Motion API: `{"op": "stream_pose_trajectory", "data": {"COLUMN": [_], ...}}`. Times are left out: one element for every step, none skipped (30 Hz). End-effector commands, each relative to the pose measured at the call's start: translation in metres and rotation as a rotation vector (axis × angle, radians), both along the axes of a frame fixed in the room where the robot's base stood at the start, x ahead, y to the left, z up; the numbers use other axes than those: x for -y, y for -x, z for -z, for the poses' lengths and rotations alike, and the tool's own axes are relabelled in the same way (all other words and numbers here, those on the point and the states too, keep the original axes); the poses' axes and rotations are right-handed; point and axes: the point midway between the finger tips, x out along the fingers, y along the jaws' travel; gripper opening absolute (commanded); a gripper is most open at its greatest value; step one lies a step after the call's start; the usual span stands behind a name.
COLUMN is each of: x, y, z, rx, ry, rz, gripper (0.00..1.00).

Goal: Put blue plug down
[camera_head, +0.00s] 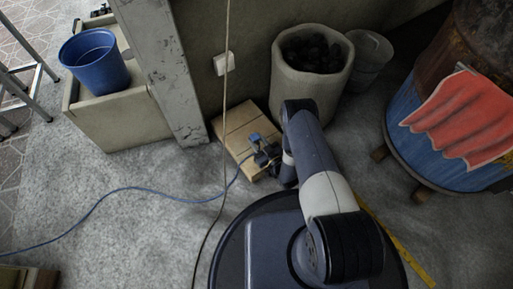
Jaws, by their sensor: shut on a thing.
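The blue plug (254,138) is small in the view and sits at the tip of my gripper (259,150), which is shut on it. A blue cable (120,189) runs along the floor from the left and rises toward the plug. The plug and gripper appear over a light wooden slatted box or pallet (231,120) near the wall. I cannot tell whether the plug touches the wood. The gripper's fingers are dark and partly blend with the plug.
A white wall socket (224,63) is behind a hanging cord (226,95). A pot of dark lumps (287,84) and a grey bucket (373,56) stand behind. A barrel (423,90) with a red cloth (462,119) is right. A blue bucket (96,62) is left; the floor (110,230) there is open.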

Motion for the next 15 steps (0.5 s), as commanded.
{"op": "stream_pose_trajectory", "data": {"x": [0.000,0.000,0.000,0.000,0.000,0.000,0.000,0.000,0.000,0.000,0.000,0.000,0.000,0.000,0.000], "y": [0.000,0.000,0.000,0.000,0.000,0.000,0.000,0.000,0.000,0.000,0.000,-0.001,-0.001,-0.001,-0.001], "z": [0.004,0.006,0.010,0.014,0.019,0.026,0.031,0.035,0.039,0.040,0.040,0.039,0.038,0.038,0.038], "rx": [0.001,0.001,0.001,0.001,0.001,0.000,0.000,0.001,0.001,0.001,0.001,0.001,0.001,0.001,0.001], "ry": [-0.001,-0.001,-0.001,-0.001,-0.001,0.000,0.000,0.001,0.001,0.001,0.001,0.000,0.000,0.000,0.000], "rz": [0.000,0.000,0.000,0.000,0.000,0.000,0.000,0.000,0.000,0.000,0.000,0.000,0.000,0.000,0.000], "gripper": [0.00,0.00,0.00,0.00,0.00,0.00,0.00,0.00,0.00,0.00,0.00,0.00,0.00,0.00,0.00]}}
